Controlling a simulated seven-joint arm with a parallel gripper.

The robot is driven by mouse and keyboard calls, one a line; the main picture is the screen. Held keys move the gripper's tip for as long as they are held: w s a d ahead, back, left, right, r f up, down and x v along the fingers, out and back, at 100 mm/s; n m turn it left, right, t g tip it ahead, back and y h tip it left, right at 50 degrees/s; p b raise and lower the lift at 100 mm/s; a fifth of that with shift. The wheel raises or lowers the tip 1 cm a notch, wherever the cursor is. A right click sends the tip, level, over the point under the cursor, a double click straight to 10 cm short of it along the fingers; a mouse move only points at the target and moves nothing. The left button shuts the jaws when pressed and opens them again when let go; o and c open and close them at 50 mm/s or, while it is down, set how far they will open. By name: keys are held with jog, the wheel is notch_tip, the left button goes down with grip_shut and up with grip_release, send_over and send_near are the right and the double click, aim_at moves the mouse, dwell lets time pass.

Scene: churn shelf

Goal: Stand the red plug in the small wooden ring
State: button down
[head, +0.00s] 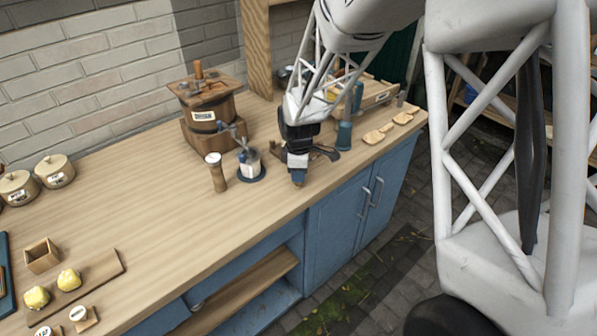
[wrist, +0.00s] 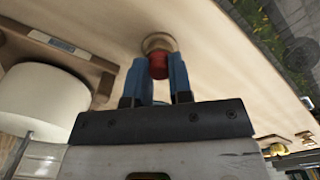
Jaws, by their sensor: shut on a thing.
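My gripper (head: 298,180) is low over the front part of the wooden counter, pointing down. In the wrist view its two blue fingers (wrist: 159,78) are shut on the red plug (wrist: 158,66). The small wooden ring (wrist: 158,42) shows just beyond the plug, lined up with it, against the counter. The plug overlaps the ring's near rim in this view. I cannot tell whether its end is inside the ring or just above it. In the head view the plug and ring are hidden by my gripper or too small to make out.
A blue-based hand-cranked device (head: 249,170) and a wooden cylinder with a white top (head: 216,172) stand left of my gripper. A wooden churn (head: 205,110) is behind. A blue-based tool (head: 344,135) and wooden paddles (head: 376,135) lie right. The counter's front edge is close.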

dwell(0.5)
jog(key=c, duration=0.9)
grip_release()
jog(key=shift+c, duration=0.2)
jog(key=c, duration=0.4)
jog(key=shift+r, duration=0.15)
jog(key=shift+r, duration=3.45)
